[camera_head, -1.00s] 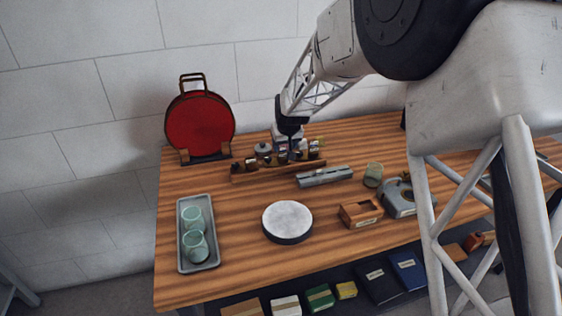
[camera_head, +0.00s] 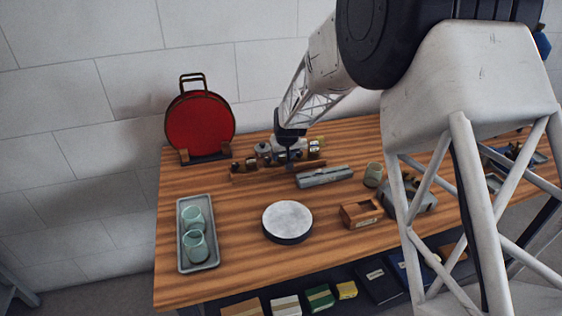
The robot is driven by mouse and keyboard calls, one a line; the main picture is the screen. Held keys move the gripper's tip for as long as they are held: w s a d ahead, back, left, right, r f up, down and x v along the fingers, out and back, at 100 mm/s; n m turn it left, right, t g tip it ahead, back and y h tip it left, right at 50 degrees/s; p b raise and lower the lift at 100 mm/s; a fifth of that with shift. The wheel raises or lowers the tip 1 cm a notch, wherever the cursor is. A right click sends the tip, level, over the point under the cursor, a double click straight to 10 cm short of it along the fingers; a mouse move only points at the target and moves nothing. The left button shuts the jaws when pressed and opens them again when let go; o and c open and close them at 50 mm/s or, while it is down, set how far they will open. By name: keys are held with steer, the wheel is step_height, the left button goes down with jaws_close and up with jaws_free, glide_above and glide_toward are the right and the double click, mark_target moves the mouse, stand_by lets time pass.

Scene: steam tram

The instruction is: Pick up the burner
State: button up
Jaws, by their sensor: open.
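My gripper (camera_head: 290,162) points down over the wooden rack (camera_head: 278,172) at the back of the table, among several small jars and fittings. Its jaws are small and dark here, open, with nothing seen held in them. A small round metal-topped piece (camera_head: 263,149) stands just left of the gripper, and a yellow-labelled jar (camera_head: 315,149) stands just right. I cannot tell which of these small pieces is the burner. My gripper hides part of the row.
A grey case (camera_head: 324,177) lies before the rack. A red round case (camera_head: 199,122) stands back left. Front: a tray (camera_head: 183,259) with two glasses, a white-topped disc (camera_head: 287,220), a wooden box (camera_head: 361,213), and a glass (camera_head: 373,174). The front middle is mostly clear.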

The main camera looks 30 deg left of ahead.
stand_by(0.3)
steer(key=c, duration=0.8)
steer(key=shift+o, duration=0.2)
steer(key=shift+r, duration=0.1)
steer(key=shift+r, duration=1.6)
steer(key=shift+s+d+r, duration=0.15)
steer(key=shift+s, duration=0.05)
steer(key=s+d+r, duration=0.1)
steer(key=s+d, duration=0.8)
steer(key=s, duration=0.3)
steer(key=shift+d+r, duration=0.2)
steer(key=shift+d, duration=0.15)
